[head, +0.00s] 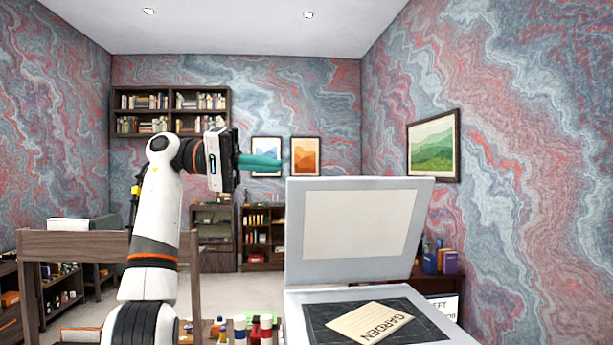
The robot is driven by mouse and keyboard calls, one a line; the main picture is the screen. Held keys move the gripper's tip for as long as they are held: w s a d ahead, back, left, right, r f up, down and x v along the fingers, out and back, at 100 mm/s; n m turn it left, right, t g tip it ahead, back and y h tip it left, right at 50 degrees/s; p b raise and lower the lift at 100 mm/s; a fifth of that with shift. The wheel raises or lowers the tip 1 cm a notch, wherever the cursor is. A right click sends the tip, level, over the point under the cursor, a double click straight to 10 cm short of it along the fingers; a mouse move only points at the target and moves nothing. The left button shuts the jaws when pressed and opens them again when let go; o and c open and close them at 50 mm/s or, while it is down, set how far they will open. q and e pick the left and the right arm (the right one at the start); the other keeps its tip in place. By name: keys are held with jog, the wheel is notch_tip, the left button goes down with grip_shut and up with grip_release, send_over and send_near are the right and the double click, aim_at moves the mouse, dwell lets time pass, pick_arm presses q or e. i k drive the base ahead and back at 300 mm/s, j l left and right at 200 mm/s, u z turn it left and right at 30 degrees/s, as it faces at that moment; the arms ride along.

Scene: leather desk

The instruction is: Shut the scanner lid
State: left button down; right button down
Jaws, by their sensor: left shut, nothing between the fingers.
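The scanner (290,311) stands at the bottom right of the head view, with a light grey body and a dark glass bed. Its lid (355,222) is raised and tilted back, with its pale inner panel facing me. A cream sheet (370,322) marked GARDEN lies on the glass. My left gripper (284,164) is shut and empty, its teal fingers pointing right. In the picture it is just above and left of the lid's upper left corner; I cannot tell whether they touch. My right gripper is out of view.
Several small bottles (266,326) stand just left of the scanner. A wooden chair back (75,245) is at the left behind my arm. The air above the lid is clear.

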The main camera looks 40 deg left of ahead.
aim_at(341, 229)
jog(key=i+j, duration=0.3)
jog(key=j, duration=0.15)
jog(key=i+j, duration=0.3)
jog(key=j, duration=0.2)
jog(key=i+j, duration=0.3)
jog(key=j, duration=0.15)
